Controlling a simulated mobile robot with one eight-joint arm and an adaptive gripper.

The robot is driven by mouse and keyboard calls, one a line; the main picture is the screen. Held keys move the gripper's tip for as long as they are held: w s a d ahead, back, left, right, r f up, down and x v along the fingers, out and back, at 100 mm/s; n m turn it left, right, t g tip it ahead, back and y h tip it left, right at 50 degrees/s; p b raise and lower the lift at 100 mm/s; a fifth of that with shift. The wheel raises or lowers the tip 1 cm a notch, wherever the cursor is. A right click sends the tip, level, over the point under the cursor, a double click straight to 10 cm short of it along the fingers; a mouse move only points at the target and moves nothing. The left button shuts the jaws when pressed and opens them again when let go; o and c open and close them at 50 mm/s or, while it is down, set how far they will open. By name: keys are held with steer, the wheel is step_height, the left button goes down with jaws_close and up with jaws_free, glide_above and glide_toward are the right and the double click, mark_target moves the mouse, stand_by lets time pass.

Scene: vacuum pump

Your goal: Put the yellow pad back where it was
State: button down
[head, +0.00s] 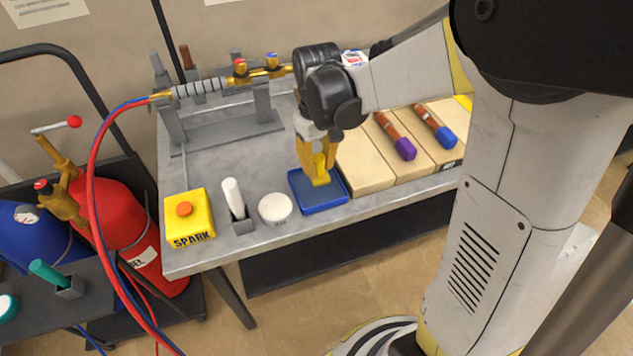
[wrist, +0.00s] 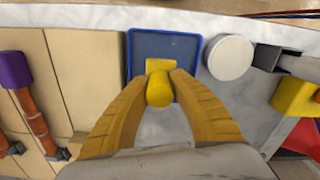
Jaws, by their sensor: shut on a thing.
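The yellow pad (head: 320,178) has a rounded upper grip and a flatter part below. It also shows in the wrist view (wrist: 160,88). My gripper (head: 315,164) points down and is shut on the pad's upper part, with its yellow fingers (wrist: 157,92) on either side. The pad is over the blue tray (head: 340,203), which has a dark blue floor and shows in the wrist view (wrist: 190,50). I cannot tell whether the pad touches the tray floor.
A white round tin (head: 275,209), a white stick in a grey holder (head: 235,200) and a yellow SPARK box (head: 188,217) stand left of the tray. Pale blocks (head: 362,164) with purple-ended and blue-ended tubes lie right. A torch-like rig (head: 215,88) stands behind. The table's front edge is close.

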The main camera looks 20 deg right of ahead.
mark_target(317, 179)
steer(key=shift+a+f, duration=0.2)
step_height(317, 179, down, 4)
steer(key=shift+b, duration=1.05)
steer(key=shift+r, duration=0.15)
steer(key=c, duration=1.6)
jaws_free()
steer(key=shift+f, duration=0.2)
steer(key=o, duration=0.3)
